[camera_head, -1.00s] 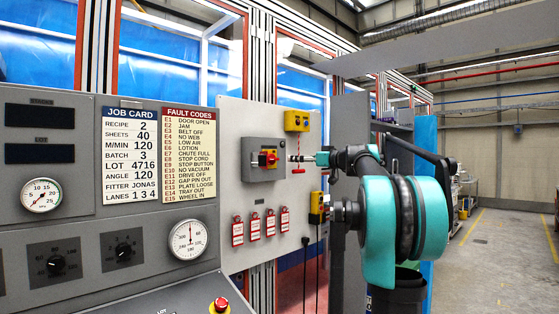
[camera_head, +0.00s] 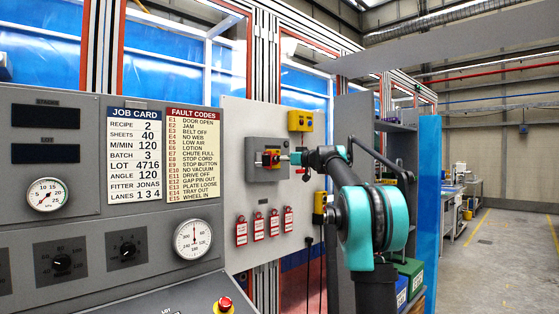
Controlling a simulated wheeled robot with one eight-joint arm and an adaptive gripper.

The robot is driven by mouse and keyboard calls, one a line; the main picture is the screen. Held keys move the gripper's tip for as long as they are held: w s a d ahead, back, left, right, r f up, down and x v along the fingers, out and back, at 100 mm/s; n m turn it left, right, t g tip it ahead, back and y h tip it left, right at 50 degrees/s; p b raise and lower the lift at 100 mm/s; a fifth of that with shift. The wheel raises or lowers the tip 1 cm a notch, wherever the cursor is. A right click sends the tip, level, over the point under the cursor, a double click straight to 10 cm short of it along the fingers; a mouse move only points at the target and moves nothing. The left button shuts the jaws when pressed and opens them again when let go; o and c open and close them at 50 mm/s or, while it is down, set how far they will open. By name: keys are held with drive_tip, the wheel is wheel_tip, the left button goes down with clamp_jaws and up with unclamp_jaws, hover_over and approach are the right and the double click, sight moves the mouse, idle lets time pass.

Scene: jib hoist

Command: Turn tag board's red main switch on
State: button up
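The tag board (camera_head: 235,190) is a pale grey upright panel right of the fault code list. Its red main switch (camera_head: 271,160) is a small red knob on a yellow plate, on a dark grey box (camera_head: 256,150). The knob's exact angle is too small to read. My gripper (camera_head: 284,158) points left at the switch, its thin tip at or very close to the knob. I cannot tell whether it touches, or whether the fingers are open or shut. The wrist and arm hide part of the board's right side.
Several red tags (camera_head: 257,227) hang low on the board. A yellow box (camera_head: 299,121) sits above the switch and another yellow device (camera_head: 319,203) below right. The grey console (camera_head: 60,215) with gauges and knobs fills the left. Open floor (camera_head: 500,260) lies at right.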

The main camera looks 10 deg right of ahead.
drive_tip(key=shift+c, duration=0.2)
drive_tip(key=c, duration=1.1)
drive_tip(key=shift+m, duration=0.3)
drive_tip(key=shift+w+d+f+m, duration=0.1)
drive_tip(key=shift+m, duration=4.2)
drive_tip(key=shift+w+d+f+m, duration=0.1)
drive_tip(key=shift+m, duration=4.2)
